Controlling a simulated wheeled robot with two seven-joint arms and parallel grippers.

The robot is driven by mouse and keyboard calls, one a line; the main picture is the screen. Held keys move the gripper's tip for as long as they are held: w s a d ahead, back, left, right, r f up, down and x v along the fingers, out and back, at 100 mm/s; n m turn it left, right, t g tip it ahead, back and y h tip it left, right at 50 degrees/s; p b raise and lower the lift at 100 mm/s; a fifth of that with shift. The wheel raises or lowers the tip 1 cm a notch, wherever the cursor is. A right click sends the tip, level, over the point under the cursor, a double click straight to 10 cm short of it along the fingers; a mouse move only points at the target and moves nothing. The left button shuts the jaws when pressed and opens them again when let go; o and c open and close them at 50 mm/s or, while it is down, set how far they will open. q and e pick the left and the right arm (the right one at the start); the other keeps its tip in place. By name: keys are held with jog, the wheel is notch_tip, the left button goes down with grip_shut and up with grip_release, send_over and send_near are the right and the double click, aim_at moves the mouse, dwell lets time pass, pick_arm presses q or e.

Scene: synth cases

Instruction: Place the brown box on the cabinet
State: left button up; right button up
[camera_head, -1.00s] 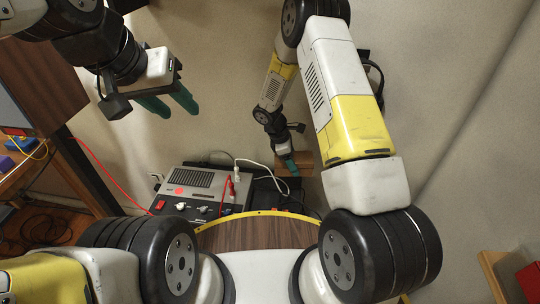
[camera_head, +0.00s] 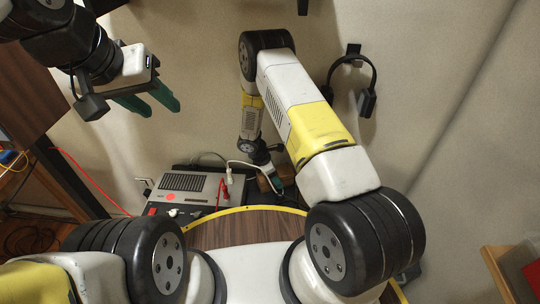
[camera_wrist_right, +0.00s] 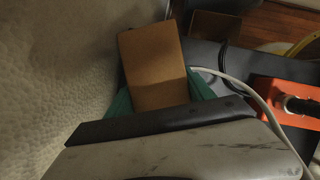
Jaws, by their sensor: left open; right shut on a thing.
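The brown box (camera_head: 265,183) is at the far end of my right arm in the head view, beside the grey device and partly hidden. In the right wrist view the box (camera_wrist_right: 155,66) stands out between the green fingers of my right gripper (camera_wrist_right: 160,98), which is shut on it. My right gripper (camera_head: 275,182) is small and partly hidden in the head view. My left gripper (camera_head: 150,104) is open and empty at upper left, away from the box. I cannot tell for sure which surface is the cabinet; a dark brown wooden body (camera_head: 28,95) stands at the left edge.
A grey device (camera_head: 185,184) with knobs and red and white cables is close to the box. Headphones (camera_head: 366,100) hang on the wall to the right of my right arm. A wooden piece with a red thing (camera_head: 533,270) is at lower right. A red cable (camera_head: 85,178) runs at left.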

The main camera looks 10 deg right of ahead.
jog(key=o, duration=1.5)
jog(key=v, duration=1.2)
jog(key=shift+r, duration=0.1)
